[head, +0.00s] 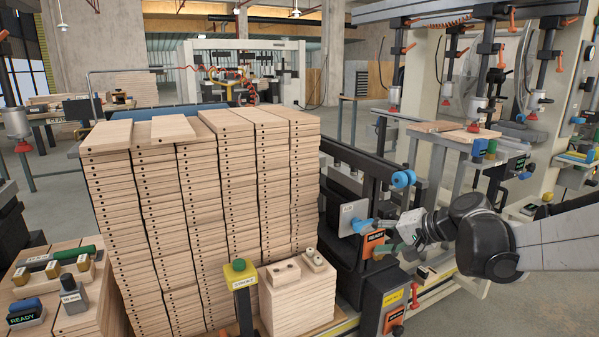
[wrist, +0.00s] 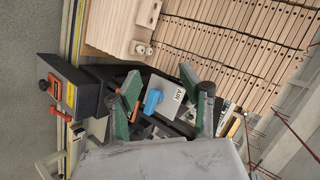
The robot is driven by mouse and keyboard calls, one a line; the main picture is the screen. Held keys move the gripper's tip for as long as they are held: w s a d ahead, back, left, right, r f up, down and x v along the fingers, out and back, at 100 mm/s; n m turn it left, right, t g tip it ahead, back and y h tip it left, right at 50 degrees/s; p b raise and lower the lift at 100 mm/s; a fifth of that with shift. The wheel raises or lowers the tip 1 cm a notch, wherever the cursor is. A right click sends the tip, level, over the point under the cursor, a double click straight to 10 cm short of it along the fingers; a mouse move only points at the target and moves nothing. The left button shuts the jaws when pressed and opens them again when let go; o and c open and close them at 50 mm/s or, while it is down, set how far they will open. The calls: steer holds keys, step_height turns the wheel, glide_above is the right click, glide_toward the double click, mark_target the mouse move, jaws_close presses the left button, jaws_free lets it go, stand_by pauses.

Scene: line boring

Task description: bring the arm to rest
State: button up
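My gripper (head: 380,238) reaches in from the right in the head view, in front of the black machine frame beside the stacked boards. In the wrist view my gripper (wrist: 160,83) has its two green-padded fingers spread apart. A blue knob (wrist: 153,101) on a white plate marked AIR (wrist: 172,91) shows in the gap between them. The blue knob (head: 362,226) and plate (head: 350,215) also show in the head view, close to the fingertips. I see nothing held. Whether a finger touches the knob I cannot tell.
Tall stacks of drilled boards (head: 205,210) stand left of the gripper. An orange READY sign (head: 374,241) is close by the fingers. A yellow-topped post (head: 240,270) stands in front. A dark control box (wrist: 75,88) is near. Open floor (head: 540,302) lies at lower right.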

steer(key=s+d+f+n+h, duration=0.15)
steer(key=s+n+h, duration=0.5)
steer(key=s, duration=2.25)
step_height(320, 180, up, 17)
steer(key=m+h+p, duration=0.1)
steer(key=p, duration=1.6)
steer(key=shift+w+f+g, duration=0.2)
steer(key=shift+w+g, duration=0.1)
steer(key=shift+w, duration=0.05)
steer(key=shift+h, duration=0.25)
